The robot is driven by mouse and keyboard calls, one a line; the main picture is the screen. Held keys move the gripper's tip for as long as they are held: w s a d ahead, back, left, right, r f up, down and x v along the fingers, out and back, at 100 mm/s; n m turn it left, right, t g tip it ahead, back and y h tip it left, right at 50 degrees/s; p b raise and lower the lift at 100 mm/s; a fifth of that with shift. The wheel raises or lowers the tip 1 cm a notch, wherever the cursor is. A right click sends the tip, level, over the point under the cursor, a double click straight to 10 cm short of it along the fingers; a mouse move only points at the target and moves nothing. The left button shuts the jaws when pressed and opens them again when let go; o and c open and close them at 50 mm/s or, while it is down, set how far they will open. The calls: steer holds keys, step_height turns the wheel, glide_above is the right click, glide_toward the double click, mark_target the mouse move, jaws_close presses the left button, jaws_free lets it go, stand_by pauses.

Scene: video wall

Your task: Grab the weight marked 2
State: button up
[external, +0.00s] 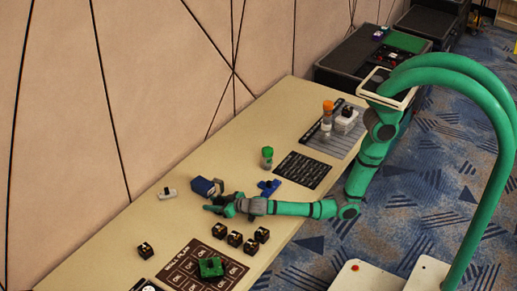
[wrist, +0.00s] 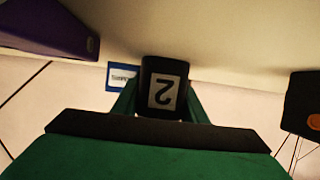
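The black weight marked 2 (wrist: 163,92) fills the middle of the wrist view, with its white label upside down. My gripper (wrist: 162,100) has green fingers on both sides of it, seemingly against its sides. The weight partly hides the fingers. In the external view my gripper (external: 220,206) is low over the table, pointing left, beside a blue box (external: 207,187). The weight is hard to make out there. I cannot tell whether it touches the table.
Several black weights (external: 235,239) stand in front of my gripper, one (external: 145,250) farther left. A dark mat (external: 180,268) bears a green block (external: 211,267). A purple object (wrist: 50,28) and a black-orange object (wrist: 303,100) flank the wrist view. A green-capped jar (external: 267,158) stands farther back.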

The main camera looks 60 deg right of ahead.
jaws_close()
steer(key=shift+r, duration=0.15)
steer(key=shift+r, duration=0.1)
